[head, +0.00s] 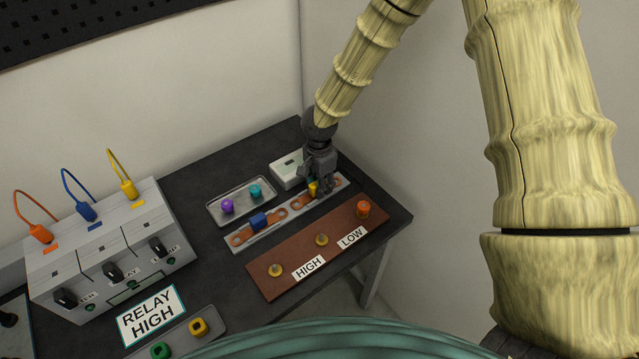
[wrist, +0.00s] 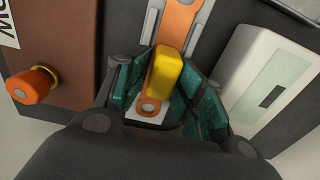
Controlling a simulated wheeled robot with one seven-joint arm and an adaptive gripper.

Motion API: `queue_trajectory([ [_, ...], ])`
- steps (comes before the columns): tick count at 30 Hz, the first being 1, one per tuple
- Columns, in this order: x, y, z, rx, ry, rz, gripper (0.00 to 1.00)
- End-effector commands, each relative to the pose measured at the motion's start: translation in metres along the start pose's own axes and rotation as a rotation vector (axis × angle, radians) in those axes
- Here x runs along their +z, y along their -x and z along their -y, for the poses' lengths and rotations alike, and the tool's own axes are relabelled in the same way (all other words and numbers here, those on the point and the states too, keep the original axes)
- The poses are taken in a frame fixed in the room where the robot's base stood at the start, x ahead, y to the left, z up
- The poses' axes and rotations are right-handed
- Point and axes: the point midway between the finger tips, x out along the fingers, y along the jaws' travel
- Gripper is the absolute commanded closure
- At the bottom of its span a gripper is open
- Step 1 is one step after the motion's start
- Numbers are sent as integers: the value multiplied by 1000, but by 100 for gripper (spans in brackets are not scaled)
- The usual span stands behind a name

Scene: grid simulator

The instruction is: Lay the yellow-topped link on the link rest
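The yellow-topped link (wrist: 167,72) is an orange bar with holes and a yellow block on top. In the wrist view it lies lengthwise along the pale grey link rest (wrist: 132,115). In the head view its yellow block (head: 312,188) shows at the right part of the long link rest (head: 291,224), partly hidden by my gripper (head: 317,188). My gripper, also in the wrist view (wrist: 166,98), has its teal-padded fingers on either side of the yellow block, with gaps visible. A blue-topped link (head: 258,221) lies on the left part of the rest.
A brown board (head: 290,254) with posts marked HIGH and LOW and an orange cap (head: 362,209) lies in front. A tray (head: 241,205) with purple and teal knobs and a white box (head: 287,170) stand behind. The relay box (head: 110,247) stands at left.

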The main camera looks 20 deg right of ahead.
Motion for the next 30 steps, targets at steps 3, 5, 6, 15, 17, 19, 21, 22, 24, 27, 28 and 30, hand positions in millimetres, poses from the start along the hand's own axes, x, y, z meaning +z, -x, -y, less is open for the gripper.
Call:
queue_trajectory([
  [3, 0, -2, -2, 3, 0, 1, 57],
  [5, 0, -2, -2, 3, 0, 1, 57],
  [6, 0, -2, -2, 3, 0, 1, 57],
  [15, 0, 1, -1, 2, 2, 0, 57],
  [17, 0, 5, -1, 1, 2, -1, 57],
  [19, 0, 13, -1, 2, 2, 1, 57],
  [21, 0, 20, -1, 2, 0, 1, 57],
  [22, 0, 23, -1, 2, -1, 1, 57],
  [24, 0, 31, -1, 2, 1, 1, 57],
  [27, 0, 41, -1, 1, 0, 1, 57],
  [28, 0, 44, -1, 1, 0, 2, 57],
  [30, 0, 51, -1, 1, 0, 2, 57],
])
